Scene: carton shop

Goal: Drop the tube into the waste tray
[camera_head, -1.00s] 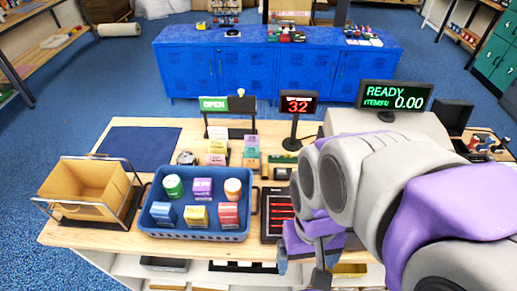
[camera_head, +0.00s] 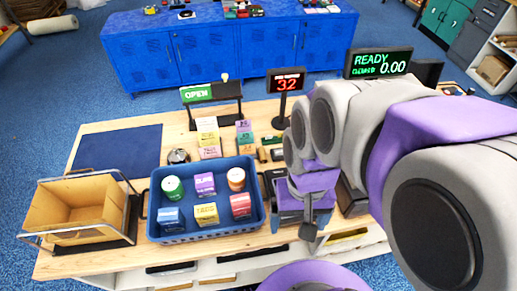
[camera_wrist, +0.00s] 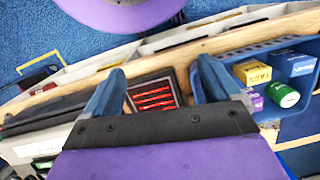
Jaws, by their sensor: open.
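My gripper (camera_wrist: 160,68) is open and empty, with its two blue fingers apart above the wooden counter. Between the fingers, the wrist view shows a black panel with red bars (camera_wrist: 152,95) lying below on the counter. I cannot tell whether either cylinder is the tube. No thing is clearly recognisable as the waste tray.
An open cardboard carton (camera_head: 60,208) stands in a wire frame at the counter's left. A dark blue mat (camera_head: 118,147) lies behind it. Small stacked boxes (camera_head: 208,135), an OPEN sign (camera_head: 198,93) and a display reading 32 (camera_head: 287,82) stand behind the basket. Shelves lie under the front edge.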

